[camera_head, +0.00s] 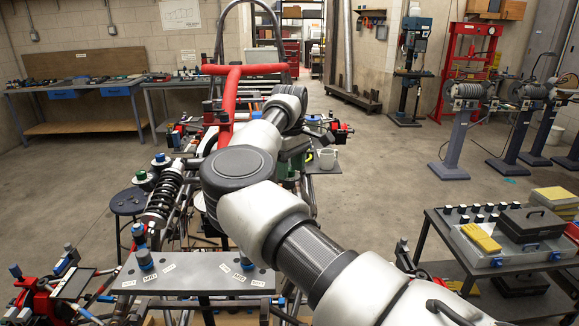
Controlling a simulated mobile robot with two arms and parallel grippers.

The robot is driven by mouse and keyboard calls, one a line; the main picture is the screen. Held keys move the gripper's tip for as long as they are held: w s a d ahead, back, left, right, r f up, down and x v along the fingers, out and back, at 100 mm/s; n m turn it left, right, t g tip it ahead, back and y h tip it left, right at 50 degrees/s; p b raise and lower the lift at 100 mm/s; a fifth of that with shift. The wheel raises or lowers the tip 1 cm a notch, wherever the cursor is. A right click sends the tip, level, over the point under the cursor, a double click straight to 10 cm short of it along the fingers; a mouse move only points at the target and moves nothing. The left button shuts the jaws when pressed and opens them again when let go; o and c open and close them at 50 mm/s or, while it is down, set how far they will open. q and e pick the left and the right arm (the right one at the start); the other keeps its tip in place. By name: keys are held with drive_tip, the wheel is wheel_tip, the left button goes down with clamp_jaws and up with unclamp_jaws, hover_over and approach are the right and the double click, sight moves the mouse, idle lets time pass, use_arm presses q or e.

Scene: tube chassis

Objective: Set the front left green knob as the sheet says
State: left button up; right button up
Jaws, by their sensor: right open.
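A coil-over shock absorber (163,195) stands at the left of the tube chassis. My right arm crosses the middle of the view and hides much of the chassis. My right gripper (294,158) is open beyond the arm's wrist, partly hidden, well to the right of these knobs. A white sheet (180,14) with a drawn outline hangs on the back wall; its writing is not readable. My left gripper is not in view.
A labelled grey plate (195,276) with blue-topped knobs (145,258) is in front. A red tube frame (229,88) rises behind the shock. A black round stool (128,202) stands at left. A cart (440,225) with cases is at right. Floor between is clear.

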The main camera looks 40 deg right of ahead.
sight(290, 169)
drive_tip(key=shift+r, duration=0.15)
wheel_tip(290, 169, up, 11)
drive_tip(key=p, duration=0.7)
drive_tip(key=shift+f+p, duration=0.2)
drive_tip(key=shift+p, duration=0.2)
